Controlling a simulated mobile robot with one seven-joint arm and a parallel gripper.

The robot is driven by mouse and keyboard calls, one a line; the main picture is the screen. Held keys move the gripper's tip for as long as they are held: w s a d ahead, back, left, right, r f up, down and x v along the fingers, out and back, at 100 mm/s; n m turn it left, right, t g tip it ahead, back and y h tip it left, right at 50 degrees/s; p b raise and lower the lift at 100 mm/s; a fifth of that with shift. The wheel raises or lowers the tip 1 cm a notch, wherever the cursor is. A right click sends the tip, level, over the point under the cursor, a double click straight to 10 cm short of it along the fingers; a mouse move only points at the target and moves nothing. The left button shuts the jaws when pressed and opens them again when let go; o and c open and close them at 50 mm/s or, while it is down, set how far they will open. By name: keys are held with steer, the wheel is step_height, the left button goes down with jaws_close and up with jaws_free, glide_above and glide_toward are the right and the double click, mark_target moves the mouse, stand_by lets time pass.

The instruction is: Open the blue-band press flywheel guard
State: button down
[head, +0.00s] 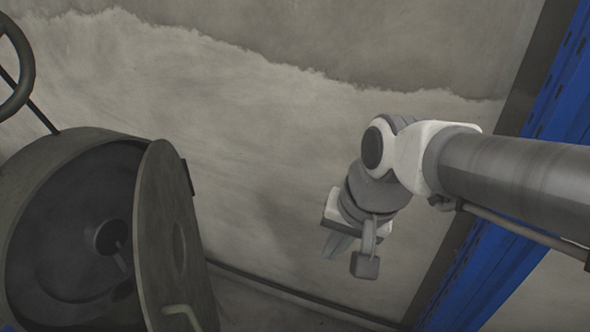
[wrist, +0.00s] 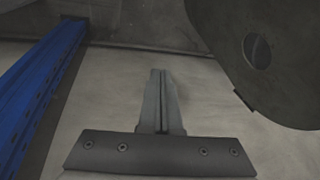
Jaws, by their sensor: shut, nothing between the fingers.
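The flywheel guard (head: 167,240) is a dark grey-green round door in the head view at lower left. It stands swung out from its drum-shaped housing (head: 60,160), and the dark inside with a hub (head: 112,237) shows. A pale handle (head: 182,313) is on the guard's lower face. The guard also shows in the wrist view (wrist: 219,40) at upper right, with a dark round spot. My gripper (head: 337,246) is to the right of the guard, apart from it. In the wrist view its fingers (wrist: 161,100) are together and empty.
A blue upright (head: 515,205) stands at the right, behind my arm, and shows at the left in the wrist view. A dark handwheel (head: 15,70) is at upper left. A grey wall is behind. Free room lies between the guard and my gripper.

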steer(key=a+f+m+g+h+p, duration=0.5)
steer(key=a+f+m+p, duration=0.45)
steer(key=f+m, duration=0.5)
steer(key=w+d+f+m+t+h+p, duration=0.3)
steer(key=w+d+f+m, duration=0.3)
steer(key=d+f, duration=0.3)
steer(key=shift+w+f+h, duration=0.35)
steer(key=shift+h, duration=0.25)
steer(key=shift+a+m, duration=0.1)
steer(key=shift+m, duration=0.15)
stand_by(1.1)
